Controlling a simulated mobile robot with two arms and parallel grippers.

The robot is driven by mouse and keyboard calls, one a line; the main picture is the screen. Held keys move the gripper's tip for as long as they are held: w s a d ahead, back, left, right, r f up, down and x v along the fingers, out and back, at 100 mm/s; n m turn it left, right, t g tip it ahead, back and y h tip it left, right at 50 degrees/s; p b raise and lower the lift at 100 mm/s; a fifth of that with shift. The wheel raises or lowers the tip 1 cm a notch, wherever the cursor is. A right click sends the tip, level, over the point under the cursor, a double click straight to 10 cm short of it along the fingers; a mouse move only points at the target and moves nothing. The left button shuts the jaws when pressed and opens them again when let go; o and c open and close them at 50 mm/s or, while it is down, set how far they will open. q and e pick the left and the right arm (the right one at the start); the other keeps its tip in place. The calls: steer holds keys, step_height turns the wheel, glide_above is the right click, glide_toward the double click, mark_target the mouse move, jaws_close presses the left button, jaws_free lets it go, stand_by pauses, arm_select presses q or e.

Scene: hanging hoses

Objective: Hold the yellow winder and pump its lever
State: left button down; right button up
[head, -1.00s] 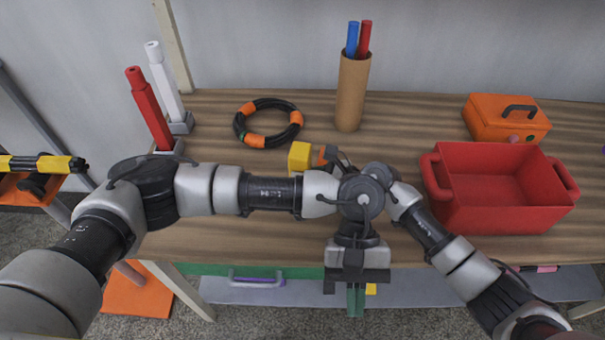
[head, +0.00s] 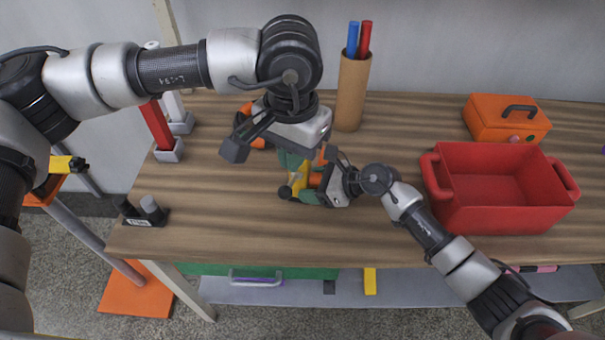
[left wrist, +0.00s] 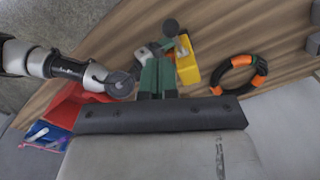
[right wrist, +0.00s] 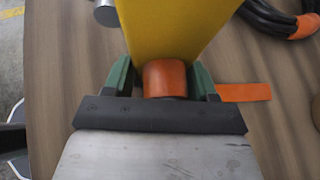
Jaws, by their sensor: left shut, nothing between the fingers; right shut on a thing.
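The yellow winder (head: 301,181) is on the table left of the red bin, partly covered by my grippers. My right gripper (head: 311,189) is shut on the winder's orange cylindrical part (right wrist: 165,78), just below the yellow body (right wrist: 175,25) in the right wrist view. My left gripper (head: 291,160) is shut and empty, above and behind the winder in the head view. In the left wrist view its green fingers (left wrist: 158,77) lie beside the yellow body (left wrist: 188,66). A dark round knob (head: 285,191), perhaps the lever's end, shows beside the winder. I cannot tell whether my left fingers touch the winder.
The black-and-orange hose ring (left wrist: 240,75) lies close by, mostly hidden by my left gripper in the head view. A cardboard tube (head: 352,92) stands behind. The red bin (head: 497,215) is at right. The table's front left is clear around a small black holder (head: 143,213).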

arm_select(q)
steer(key=shift+f, duration=2.1)
steer(key=c, duration=1.8)
jaws_free()
steer(key=shift+c, duration=0.2)
steer(key=shift+o, duration=1.2)
steer(key=shift+f, duration=0.25)
